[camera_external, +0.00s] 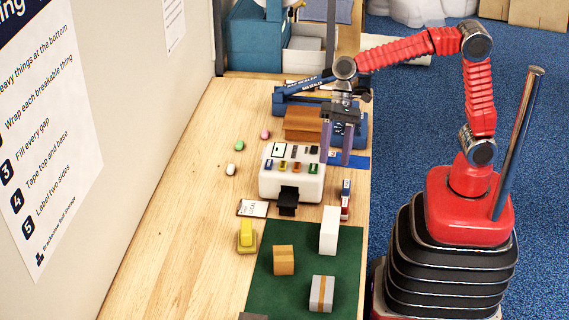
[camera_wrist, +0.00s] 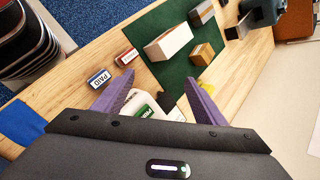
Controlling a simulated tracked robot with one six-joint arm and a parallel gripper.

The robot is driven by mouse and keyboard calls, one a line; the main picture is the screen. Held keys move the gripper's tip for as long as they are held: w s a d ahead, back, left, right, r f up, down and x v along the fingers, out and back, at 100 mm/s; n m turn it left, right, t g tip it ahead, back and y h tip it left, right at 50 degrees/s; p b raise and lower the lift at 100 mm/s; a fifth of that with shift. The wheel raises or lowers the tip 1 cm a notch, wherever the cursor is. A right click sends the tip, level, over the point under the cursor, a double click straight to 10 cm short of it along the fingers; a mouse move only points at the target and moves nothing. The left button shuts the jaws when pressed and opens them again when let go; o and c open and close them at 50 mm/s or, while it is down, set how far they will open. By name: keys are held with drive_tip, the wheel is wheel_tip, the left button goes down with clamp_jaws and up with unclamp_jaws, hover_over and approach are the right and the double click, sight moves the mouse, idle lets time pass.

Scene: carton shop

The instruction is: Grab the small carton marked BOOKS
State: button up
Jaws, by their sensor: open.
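Three small cartons stand apart on a green mat (camera_external: 300,237). One is brown (camera_external: 283,260) with a lighter tape band, one is grey (camera_external: 321,293) with a tan tape band, and one is long and white (camera_external: 329,230). The wrist view also shows the brown carton (camera_wrist: 203,53), the grey carton (camera_wrist: 201,13) and the white carton (camera_wrist: 167,42). I cannot read BOOKS on any of them. My gripper (camera_external: 336,156) is open and empty, pointing down beyond the mat, over the bench beside the white label machine. Its purple fingers (camera_wrist: 159,79) are spread wide.
The white label machine (camera_external: 283,186) stands between my gripper and the mat. Blue and red stamps (camera_external: 345,195) stand at the bench's right edge. A yellow object (camera_external: 246,237) sits left of the mat. A brown box (camera_external: 303,124) is behind. The bench's left side is mostly clear.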

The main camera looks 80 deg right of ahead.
drive_tip(key=w+a+f+m+g+y, duration=0.25)
drive_tip(key=w+a+f+m, duration=0.2)
drive_tip(key=w+a, duration=0.45)
drive_tip(key=m+y, duration=0.3)
drive_tip(key=y, duration=0.1)
approach(284, 268)
drive_tip(key=d, duration=0.1)
drive_tip(key=w+d+r+g, duration=0.1)
drive_tip(key=shift+w+d+r, duration=0.15)
drive_tip(key=shift+w+d, duration=0.05)
drive_tip(key=shift+d, duration=0.15)
drive_tip(key=shift+a, duration=0.1)
drive_tip(key=x, duration=0.8)
drive_tip(key=shift+f+x, duration=0.15)
drive_tip(key=shift+x, duration=1.25)
drive_tip(key=shift+f+x, duration=0.1)
drive_tip(key=shift+x, duration=1.3)
drive_tip(key=shift+c, duration=0.5)
